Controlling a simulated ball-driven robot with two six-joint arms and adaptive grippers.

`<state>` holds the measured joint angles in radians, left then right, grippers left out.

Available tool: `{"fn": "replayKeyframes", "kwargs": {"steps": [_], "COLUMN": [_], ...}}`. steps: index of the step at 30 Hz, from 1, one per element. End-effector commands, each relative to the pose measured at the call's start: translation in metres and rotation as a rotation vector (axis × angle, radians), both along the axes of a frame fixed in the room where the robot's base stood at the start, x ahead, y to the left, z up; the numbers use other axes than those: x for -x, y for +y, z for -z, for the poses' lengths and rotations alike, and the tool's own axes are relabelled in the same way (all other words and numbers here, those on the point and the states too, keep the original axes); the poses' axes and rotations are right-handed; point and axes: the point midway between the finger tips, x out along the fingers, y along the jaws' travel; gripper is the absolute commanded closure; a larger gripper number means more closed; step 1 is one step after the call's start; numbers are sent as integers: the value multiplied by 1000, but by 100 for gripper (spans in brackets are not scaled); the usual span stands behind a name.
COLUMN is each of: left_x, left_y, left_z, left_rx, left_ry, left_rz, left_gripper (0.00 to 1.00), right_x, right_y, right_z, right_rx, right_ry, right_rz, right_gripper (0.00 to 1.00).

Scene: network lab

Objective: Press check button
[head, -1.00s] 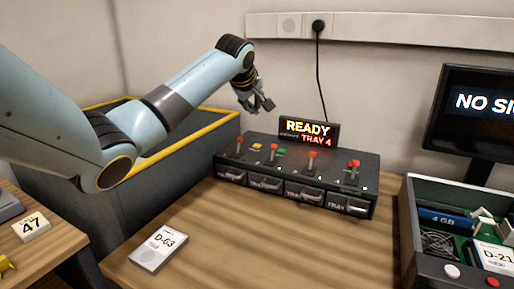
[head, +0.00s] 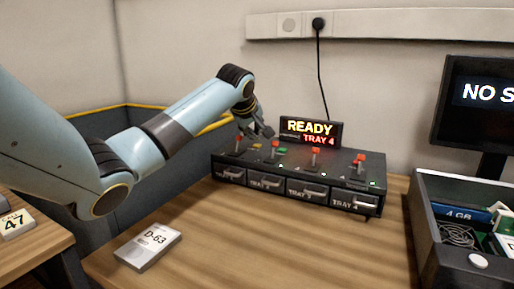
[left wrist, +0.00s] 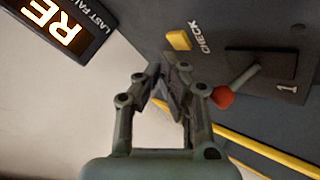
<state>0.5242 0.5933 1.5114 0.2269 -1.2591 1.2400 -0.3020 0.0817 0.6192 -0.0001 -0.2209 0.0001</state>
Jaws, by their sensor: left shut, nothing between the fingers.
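The yellow check button (left wrist: 179,40) lies on the dark top panel of the tray unit (head: 276,168), beside the word CHECK. It also shows small in the head view (head: 256,146), near the unit's back left. My left gripper (head: 262,132) is shut and empty, just above the back left of the unit. In the left wrist view the fingertips (left wrist: 168,82) are close together, a little below the button in the picture. I cannot tell the exact gap; no contact shows. My right gripper is not in view.
Red-topped levers (head: 316,152) stand on the unit, one close to my left fingers. A lit sign (head: 310,131) reads READY, TRAY 4. A D-63 card (head: 148,247) lies on the table. An open case (head: 425,222) stands at right.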

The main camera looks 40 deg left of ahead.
Motion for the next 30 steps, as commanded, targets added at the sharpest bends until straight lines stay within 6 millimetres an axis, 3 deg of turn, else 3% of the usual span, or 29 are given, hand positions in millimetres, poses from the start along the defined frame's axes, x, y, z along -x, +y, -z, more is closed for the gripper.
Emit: {"fn": "replayKeyframes", "kwargs": {"steps": [30], "left_x": [0], "left_y": [0], "left_z": [0], "left_rx": [0], "left_ry": [0], "left_rz": [0], "left_gripper": [100], "right_x": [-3], "right_y": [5], "right_z": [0], "right_rx": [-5], "right_ry": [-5], "right_rz": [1], "right_gripper": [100]}}
